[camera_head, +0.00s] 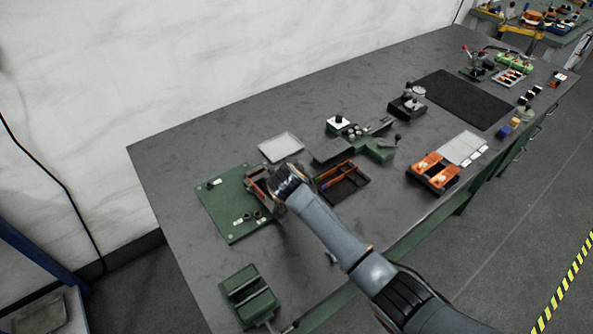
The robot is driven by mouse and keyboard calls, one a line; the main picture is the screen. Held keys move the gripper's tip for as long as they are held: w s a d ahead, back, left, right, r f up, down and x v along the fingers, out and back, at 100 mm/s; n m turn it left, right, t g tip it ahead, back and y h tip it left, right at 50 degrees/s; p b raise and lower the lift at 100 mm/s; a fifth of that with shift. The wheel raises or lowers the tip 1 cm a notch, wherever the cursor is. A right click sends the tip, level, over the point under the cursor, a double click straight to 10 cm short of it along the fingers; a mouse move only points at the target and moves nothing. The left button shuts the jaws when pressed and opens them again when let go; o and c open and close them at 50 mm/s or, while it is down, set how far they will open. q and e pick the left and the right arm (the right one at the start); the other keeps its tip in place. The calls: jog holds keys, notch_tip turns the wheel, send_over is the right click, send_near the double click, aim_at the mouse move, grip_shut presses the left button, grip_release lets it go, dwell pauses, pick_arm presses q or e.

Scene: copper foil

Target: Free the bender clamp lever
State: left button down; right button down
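A green machine (330,151) with a black-knobbed lever (397,137) at its right end stands mid-table. It may be the bender, but I cannot tell which part is the clamp lever. A flat green board (228,203) with small black knobs and white labels lies left of it. My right arm comes in from the lower right, and its wrist is over the right edge of this board. My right gripper (264,187) is mostly hidden behind the wrist, so its fingers and anything between them are unclear. My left gripper is not in view.
A dark tray with an orange rim (362,178) lies right of my wrist, and a pale sheet (280,147) lies behind it. A green vise-like block (249,295) sits at the front left. The table's left rear is clear.

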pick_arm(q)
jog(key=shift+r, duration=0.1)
pick_arm(e)
jog(key=shift+s+f, duration=0.15)
jog(key=shift+s, duration=0.2)
dwell(0.4)
